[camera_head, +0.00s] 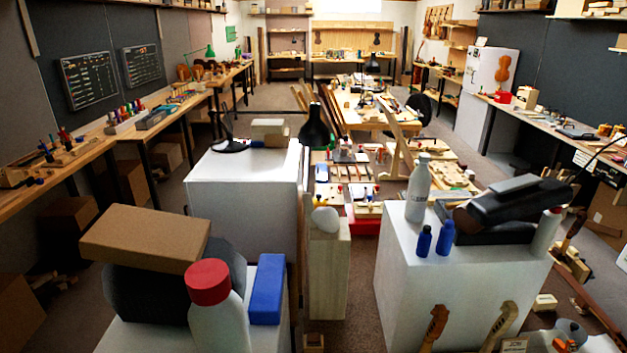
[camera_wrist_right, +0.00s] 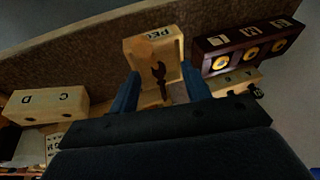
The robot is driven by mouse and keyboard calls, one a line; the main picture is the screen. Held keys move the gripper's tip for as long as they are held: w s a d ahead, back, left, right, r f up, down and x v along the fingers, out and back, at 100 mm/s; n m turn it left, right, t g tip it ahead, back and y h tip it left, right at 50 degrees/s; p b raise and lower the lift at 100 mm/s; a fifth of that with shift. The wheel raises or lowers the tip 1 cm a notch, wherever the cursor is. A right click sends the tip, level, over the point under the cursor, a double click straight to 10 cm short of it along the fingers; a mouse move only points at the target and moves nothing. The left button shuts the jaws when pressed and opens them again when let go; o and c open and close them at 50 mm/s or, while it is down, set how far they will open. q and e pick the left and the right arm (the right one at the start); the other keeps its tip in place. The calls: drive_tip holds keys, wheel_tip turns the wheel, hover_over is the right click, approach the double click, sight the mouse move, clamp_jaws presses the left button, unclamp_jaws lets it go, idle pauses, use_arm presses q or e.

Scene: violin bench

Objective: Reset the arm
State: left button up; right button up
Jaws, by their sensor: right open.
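My right gripper (camera_wrist_right: 160,88) shows in the right wrist view, with its two blue fingers spread apart. A pale wooden block (camera_wrist_right: 154,52) with dark lettering and a dark wrench-like shape shows between and beyond the fingertips. I cannot tell whether the fingers touch it; the jaws are not closed on it. I make out neither gripper in the head view, and my left gripper is in no view.
The wrist view shows a lettered pale block (camera_wrist_right: 45,105) at left and a dark box with yellow rings (camera_wrist_right: 250,45) at right. In the head view, a white bottle (camera_head: 419,188) and blue bottles (camera_head: 424,241) stand on a white cabinet (camera_head: 400,290). A cardboard box (camera_head: 145,238) is near left.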

drive_tip(key=b+v, duration=0.1)
drive_tip(key=v, duration=0.4)
drive_tip(key=shift+d, duration=0.1)
drive_tip(key=shift+s+a+f+n+t, duration=0.7)
drive_tip(key=shift+s+a, duration=0.4)
drive_tip(key=shift+a, duration=2.3)
drive_tip(key=shift+s+f+g+h, duration=0.75)
drive_tip(key=shift+s+f, duration=0.85)
drive_tip(key=shift+s, duration=1.95)
drive_tip(key=s+d+f+b+x, duration=0.1)
drive_tip(key=s+x, duration=0.2)
drive_tip(key=x, duration=1)
drive_tip(key=s+f+x, duration=0.1)
drive_tip(key=s+x, duration=0.2)
drive_tip(key=x, duration=1.1)
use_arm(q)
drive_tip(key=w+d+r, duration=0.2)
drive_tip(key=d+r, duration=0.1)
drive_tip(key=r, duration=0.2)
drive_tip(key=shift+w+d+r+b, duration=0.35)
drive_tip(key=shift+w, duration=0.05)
use_arm(e)
drive_tip(key=s+f, duration=0.4)
drive_tip(key=f, duration=0.7)
drive_tip(key=s+f+g, duration=0.1)
drive_tip(key=s+f, duration=0.2)
drive_tip(key=f, duration=0.7)
drive_tip(key=shift+s+a+f, duration=0.35)
drive_tip(key=shift+s+a, duration=0.05)
